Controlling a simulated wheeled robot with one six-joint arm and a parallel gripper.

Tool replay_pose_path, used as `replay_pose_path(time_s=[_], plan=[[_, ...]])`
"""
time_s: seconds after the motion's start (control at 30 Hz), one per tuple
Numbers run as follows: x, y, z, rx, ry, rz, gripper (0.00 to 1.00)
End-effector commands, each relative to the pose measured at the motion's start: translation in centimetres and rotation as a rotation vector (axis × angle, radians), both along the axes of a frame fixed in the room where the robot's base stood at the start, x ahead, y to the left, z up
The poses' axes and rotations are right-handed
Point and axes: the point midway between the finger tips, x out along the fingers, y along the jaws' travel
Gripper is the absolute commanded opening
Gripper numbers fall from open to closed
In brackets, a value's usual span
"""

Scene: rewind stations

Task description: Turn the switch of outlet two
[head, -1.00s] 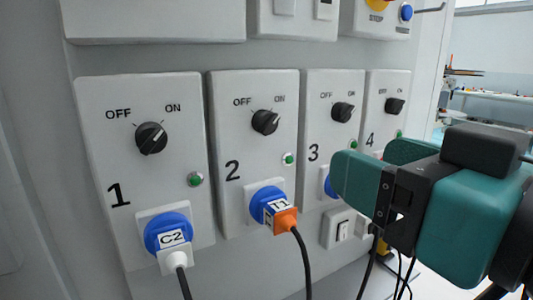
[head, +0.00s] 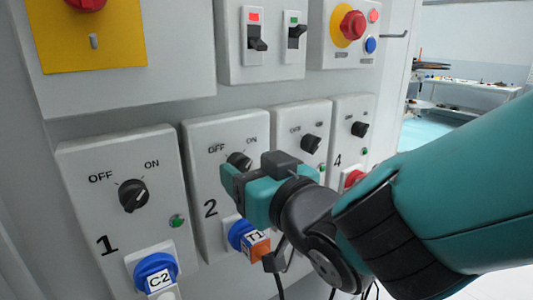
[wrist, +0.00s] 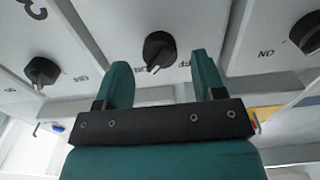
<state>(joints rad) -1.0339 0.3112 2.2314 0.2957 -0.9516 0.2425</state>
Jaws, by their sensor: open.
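The outlet two panel (head: 196,150) is pale grey with a black rotary switch (head: 238,160) between OFF and ON labels. My gripper (head: 230,182) is in front of this panel, just below the switch, and hides part of the switch's lower side. In the wrist view the switch (wrist: 159,48) lies ahead of the gap between my two green fingers (wrist: 160,80), which are open and empty. The switch looks apart from both fingers. A blue plug with an orange T1 end (head: 242,236) sits in outlet two's socket.
Outlet one's switch (head: 133,195) is to the left, and outlet three's switch (head: 310,144) is close on the right. Outlet four's switch (head: 359,129) is farther right. Breakers (head: 256,40) and a red emergency button (head: 353,24) are above. Cables hang below.

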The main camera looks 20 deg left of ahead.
Motion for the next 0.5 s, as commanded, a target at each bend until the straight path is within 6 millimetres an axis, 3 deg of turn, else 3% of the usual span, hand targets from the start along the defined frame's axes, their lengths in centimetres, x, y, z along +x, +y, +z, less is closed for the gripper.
replay_pose_path(time_s=[0.2,0.47,0.5], plan=[[1.1,1.29,0.01,0.0,0.0,0.0,0.63],[1.17,1.4,-0.03,0.0,0.0,0.001,0.63],[1.17,1.4,-0.03,0.0,0.0,0.001,0.58]])
